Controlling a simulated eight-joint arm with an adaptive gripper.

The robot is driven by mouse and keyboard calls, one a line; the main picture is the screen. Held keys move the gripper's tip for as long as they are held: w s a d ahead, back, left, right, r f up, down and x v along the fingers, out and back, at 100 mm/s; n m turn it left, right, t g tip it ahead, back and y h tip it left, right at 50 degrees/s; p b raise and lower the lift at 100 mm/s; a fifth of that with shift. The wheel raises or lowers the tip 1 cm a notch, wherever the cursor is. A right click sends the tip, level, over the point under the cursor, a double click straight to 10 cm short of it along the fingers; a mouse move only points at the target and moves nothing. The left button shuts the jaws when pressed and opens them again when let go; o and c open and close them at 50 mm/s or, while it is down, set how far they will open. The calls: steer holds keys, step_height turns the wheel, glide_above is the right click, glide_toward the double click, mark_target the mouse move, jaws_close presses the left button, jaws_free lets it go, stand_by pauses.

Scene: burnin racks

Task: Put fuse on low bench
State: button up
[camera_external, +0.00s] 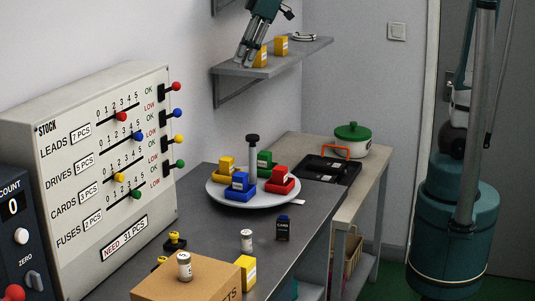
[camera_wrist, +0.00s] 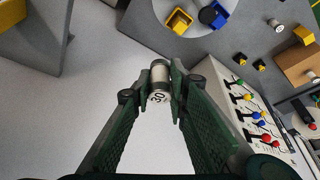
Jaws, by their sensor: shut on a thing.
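A fuse (camera_wrist: 160,82), a small pale cylinder with a metal band and "30" on its end, is between my fingertips in the wrist view. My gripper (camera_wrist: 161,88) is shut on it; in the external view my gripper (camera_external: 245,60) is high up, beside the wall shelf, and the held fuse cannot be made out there. A second fuse (camera_external: 246,240) stands upright on the dark grey bench (camera_external: 320,215). A third (camera_external: 184,266) stands on a cardboard box. A lower-looking bench with a pale top (camera_external: 372,180) stands behind, at the right. Which bench is the low one is unclear.
A wall shelf (camera_external: 288,60) carries yellow blocks (camera_external: 281,46). A green-lidded pot (camera_external: 352,140) and black tray (camera_external: 325,169) occupy the pale bench. The stock panel (camera_external: 95,170) stands left.

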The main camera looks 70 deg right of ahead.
steer(key=s+d+f+m+t+h+b, duration=0.1)
steer(key=s+d+m+b, duration=0.2)
steer(key=d, duration=1.2)
steer(key=s+d+m+h, duration=0.1)
steer(key=s+d+m, duration=0.35)
steer(key=d, duration=1.15)
steer(key=shift+n, duration=0.75)
steer(key=f, duration=2.9)
steer(key=s+f, duration=0.1)
steer(key=f, duration=1.4)
steer(key=shift+s+a+f, duration=0.1)
steer(key=shift+f, duration=0.25)
steer(key=shift+w+a+f+b, duration=0.25)
steer(key=shift+w+f+b, duration=0.2)
steer(key=shift+w, duration=2.55)
steer(key=shift+w+a+f+b, duration=0.25)
steer(key=shift+w+b, duration=0.3)
steer(key=shift+w, duration=2.45)
steer(key=shift+w+a+f+b, duration=0.2)
steer(key=shift+w+f+b, duration=0.3)
steer(key=shift+w, duration=2.5)
